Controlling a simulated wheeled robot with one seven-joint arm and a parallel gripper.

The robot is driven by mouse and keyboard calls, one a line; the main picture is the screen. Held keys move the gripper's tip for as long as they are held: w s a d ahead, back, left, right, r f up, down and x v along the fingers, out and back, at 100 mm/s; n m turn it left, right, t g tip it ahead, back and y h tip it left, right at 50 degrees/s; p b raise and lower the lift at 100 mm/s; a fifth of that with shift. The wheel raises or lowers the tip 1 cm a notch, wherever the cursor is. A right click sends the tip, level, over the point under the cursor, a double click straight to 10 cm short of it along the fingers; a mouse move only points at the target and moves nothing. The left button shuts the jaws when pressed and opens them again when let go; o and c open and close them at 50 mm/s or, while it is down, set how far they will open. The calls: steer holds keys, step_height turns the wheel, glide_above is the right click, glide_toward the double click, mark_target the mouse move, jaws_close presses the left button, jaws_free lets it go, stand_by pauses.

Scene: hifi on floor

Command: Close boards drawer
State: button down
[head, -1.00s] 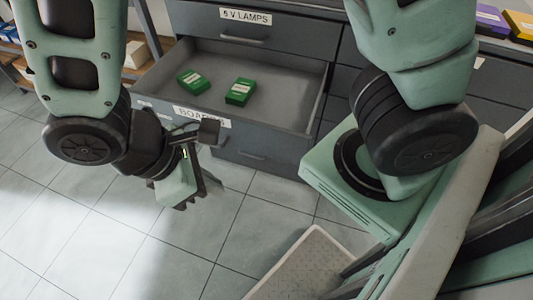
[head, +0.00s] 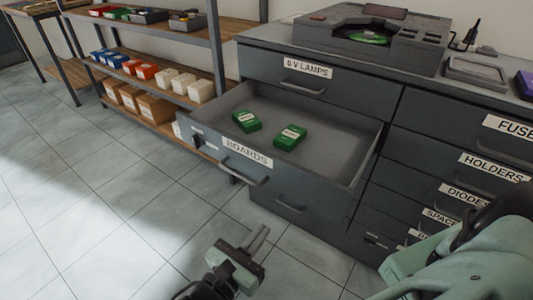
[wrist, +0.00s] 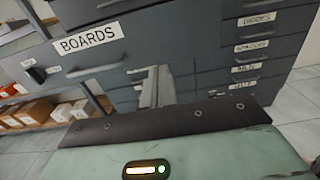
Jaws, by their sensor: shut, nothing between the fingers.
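The boards drawer (head: 273,174) is pulled well out of the grey cabinet, with a BOARDS label and a bar handle on its front. Two green boxes (head: 268,130) lie inside it. My gripper (head: 258,238) is shut and empty, low in front of the drawer and apart from it in the head view. In the wrist view the fingers (wrist: 157,88) point at the cabinet below the drawer front, whose BOARDS label and handle (wrist: 96,70) show at upper left.
A shelf rack (head: 160,80) with bins stands to the left. A grey device (head: 370,40) sits on the cabinet top. The tiled floor (head: 100,220) in front is clear.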

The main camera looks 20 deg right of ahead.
mark_target(297, 188)
steer(key=b+x, duration=0.2)
steer(key=x, duration=1.1)
steer(key=shift+d, duration=0.15)
steer(key=shift+w, duration=0.1)
